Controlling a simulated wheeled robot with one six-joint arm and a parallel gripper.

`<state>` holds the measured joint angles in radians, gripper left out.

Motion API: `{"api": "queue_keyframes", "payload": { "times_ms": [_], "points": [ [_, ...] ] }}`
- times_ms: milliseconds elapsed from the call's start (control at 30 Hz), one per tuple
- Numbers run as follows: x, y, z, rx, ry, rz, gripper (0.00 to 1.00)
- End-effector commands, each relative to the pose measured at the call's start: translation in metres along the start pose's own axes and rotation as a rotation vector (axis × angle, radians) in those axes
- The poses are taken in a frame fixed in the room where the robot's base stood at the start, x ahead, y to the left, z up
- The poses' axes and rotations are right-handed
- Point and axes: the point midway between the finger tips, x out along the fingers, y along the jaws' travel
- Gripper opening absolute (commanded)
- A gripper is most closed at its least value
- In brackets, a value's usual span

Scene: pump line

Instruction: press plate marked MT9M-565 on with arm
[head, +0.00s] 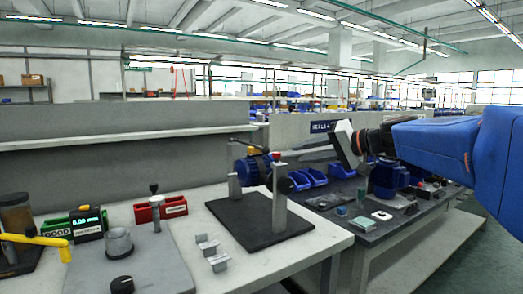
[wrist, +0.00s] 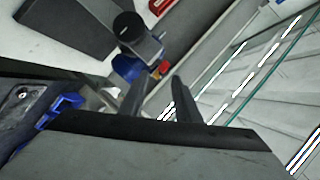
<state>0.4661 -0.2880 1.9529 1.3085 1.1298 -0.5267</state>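No marking MT9M-565 can be read in either view, so I cannot tell which part is the plate. A blue pump unit (head: 252,169) with a black ring is held up by grey posts on a black mat (head: 236,214). The blue pump unit also shows in the wrist view (wrist: 127,68), beside a black round knob (wrist: 127,25). My gripper (head: 304,150) reaches in from the right and points left, to the right of the pump. In the wrist view its two dark fingers (wrist: 158,82) stand apart with nothing seen between them.
Small grey brackets (head: 208,245) lie at the table's front. A red bin (head: 160,208), a green bin (head: 57,226) and a yellow-handled tool (head: 40,240) are at left. Blue bins (head: 308,179) and small parts crowd the right bench. A grey partition (head: 120,165) stands behind.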

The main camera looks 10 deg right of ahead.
Motion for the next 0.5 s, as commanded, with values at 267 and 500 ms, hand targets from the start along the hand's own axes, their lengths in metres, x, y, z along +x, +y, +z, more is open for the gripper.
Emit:
{"api": "queue_keyframes", "payload": {
  "times_ms": [267,500],
  "points": [
    [0.002,-0.007,-0.029,0.003,0.046,-0.048,0.30],
    [0.030,-0.009,-0.028,0.003,0.043,-0.048,0.30]
  ]
}}
